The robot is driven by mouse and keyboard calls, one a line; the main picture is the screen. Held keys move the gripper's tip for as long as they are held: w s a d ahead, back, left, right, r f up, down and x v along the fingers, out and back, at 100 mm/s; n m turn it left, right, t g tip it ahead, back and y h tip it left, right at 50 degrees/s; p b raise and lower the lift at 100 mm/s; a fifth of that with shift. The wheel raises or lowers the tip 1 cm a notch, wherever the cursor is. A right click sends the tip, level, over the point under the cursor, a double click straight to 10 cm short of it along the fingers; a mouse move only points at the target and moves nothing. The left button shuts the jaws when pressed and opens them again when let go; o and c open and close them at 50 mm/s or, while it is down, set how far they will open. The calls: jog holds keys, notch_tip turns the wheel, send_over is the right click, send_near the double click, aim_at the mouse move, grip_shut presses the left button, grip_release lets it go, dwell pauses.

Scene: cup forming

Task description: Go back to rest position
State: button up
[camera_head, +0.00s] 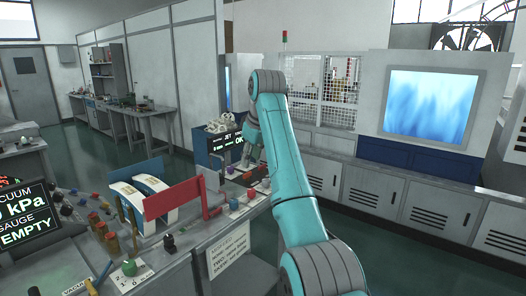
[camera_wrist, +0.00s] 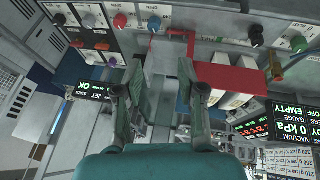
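My turquoise arm reaches up and forward in the head view, and its end hangs down over the far end of the control bench. My gripper (camera_head: 249,146) is small there, beside a dark blue box with a green-lit display (camera_head: 225,142). In the wrist view my gripper (camera_wrist: 160,78) has its two fingers well apart, with nothing held between them. The bench panel (camera_wrist: 168,52) with its coloured knobs lies beyond the fingertips. The gap between the fingertips and the panel is hard to judge.
A red plate (camera_head: 173,198) and white curved guides (camera_head: 138,195) stand on the bench left of my arm. A gauge screen (camera_head: 24,218) reads EMPTY. Grey cabinets (camera_head: 375,188) and a blue-lit window (camera_head: 428,104) are to the right. Green floor (camera_head: 375,240) lies between bench and cabinets.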

jog(key=s+d+f+m+t, duration=0.1)
jog(key=d+f, duration=0.2)
jog(key=f, duration=1.4)
jog(key=s+d+f+m+t, duration=0.1)
jog(key=d+f+m, duration=0.15)
jog(key=f, duration=1.35)
jog(key=s+d+f+m+t, duration=0.15)
jog(key=s+d+f, duration=0.25)
jog(key=s+f, duration=0.6)
jog(key=s+d+f+m+t, duration=0.15)
jog(key=s+d+f, duration=0.25)
jog(key=s+f, duration=0.6)
jog(key=s+d+f+m+t+h, duration=0.1)
jog(key=s+d, duration=0.2)
jog(key=s, duration=1.1)
jog(key=s+d+f+m+t, duration=0.1)
jog(key=s+d+t, duration=0.15)
jog(key=s, duration=1.15)
jog(key=s+d+r+m+t+h, duration=0.1)
jog(key=s+d+r+m+t, duration=0.1)
jog(key=s+r, duration=1.7)
jog(key=shift+s+d, duration=0.35)
